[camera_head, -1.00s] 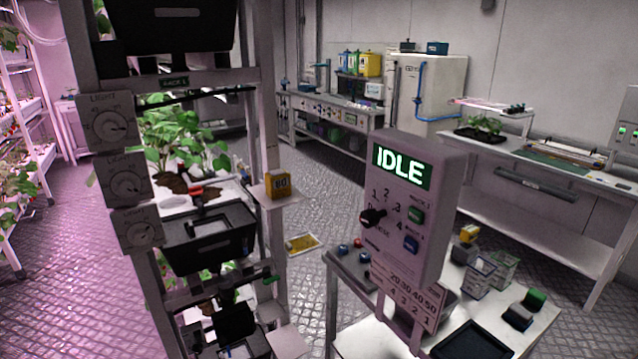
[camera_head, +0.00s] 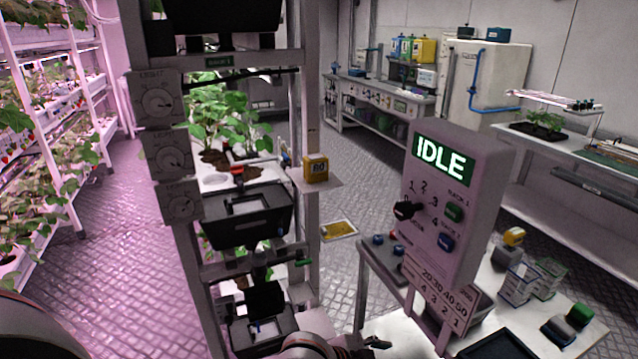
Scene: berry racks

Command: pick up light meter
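A small yellow box with a dark display reading about 80 (camera_head: 316,168) looks like the light meter. It stands upright on a small white side shelf (camera_head: 322,187) on the right post of the near rack.
The near rack (camera_head: 308,110) carries dial panels, black trays and plants. A grey control box reading IDLE (camera_head: 452,200) stands right of the yellow box, above a cluttered white table (camera_head: 395,328). A yellow flat item (camera_head: 339,230) lies on the floor. Open floor lies behind.

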